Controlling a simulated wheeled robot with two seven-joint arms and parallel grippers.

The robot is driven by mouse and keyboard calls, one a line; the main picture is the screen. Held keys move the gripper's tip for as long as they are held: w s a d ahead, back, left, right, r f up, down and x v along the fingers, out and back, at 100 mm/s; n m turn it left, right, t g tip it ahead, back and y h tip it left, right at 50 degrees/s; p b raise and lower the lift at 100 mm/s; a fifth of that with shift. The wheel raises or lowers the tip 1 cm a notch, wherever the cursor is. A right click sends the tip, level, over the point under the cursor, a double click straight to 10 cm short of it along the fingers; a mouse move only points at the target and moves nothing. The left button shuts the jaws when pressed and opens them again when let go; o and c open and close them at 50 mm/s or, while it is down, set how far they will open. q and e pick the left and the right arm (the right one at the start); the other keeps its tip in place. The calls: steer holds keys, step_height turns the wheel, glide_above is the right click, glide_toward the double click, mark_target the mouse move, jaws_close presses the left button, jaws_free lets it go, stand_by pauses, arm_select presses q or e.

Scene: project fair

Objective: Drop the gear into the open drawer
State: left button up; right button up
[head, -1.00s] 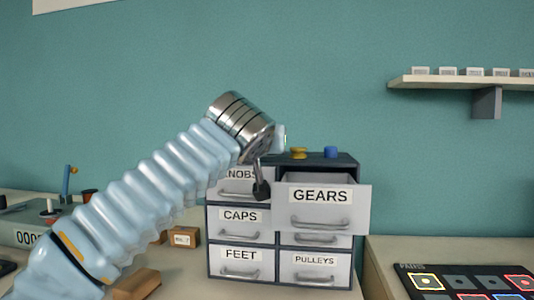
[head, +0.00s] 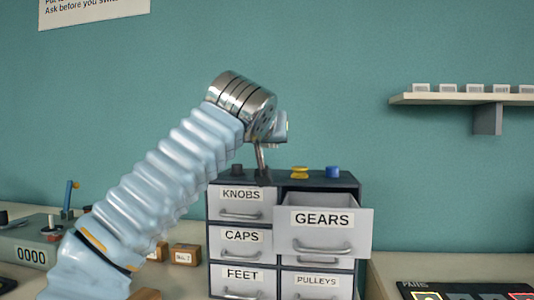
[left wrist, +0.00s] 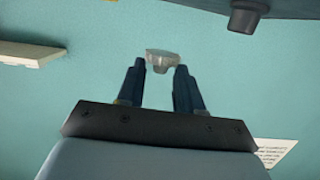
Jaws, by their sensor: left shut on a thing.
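The cabinet (head: 283,231) has labelled drawers in two columns. Its top right drawer, GEARS (head: 321,232), is pulled out, with its open top showing; its contents cannot be made out. My left gripper (head: 262,168) is near the cabinet's top edge, left of the open drawer, largely hidden by its own wrist. In the left wrist view my left gripper (left wrist: 160,70) is shut on a small pale grey piece, the gear (left wrist: 162,61), at the fingertips, against the wall. The gear cannot be made out in the head view.
A yellow piece (head: 300,172), a blue piece (head: 333,171) and a dark knob (head: 237,170) stand on the cabinet top. Small boxes (head: 186,254) sit left of the cabinet. A wall shelf (head: 460,99) is at right. Air above the drawer is clear.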

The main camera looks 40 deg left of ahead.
arm_select(q)
steer(key=shift+r, duration=2.05)
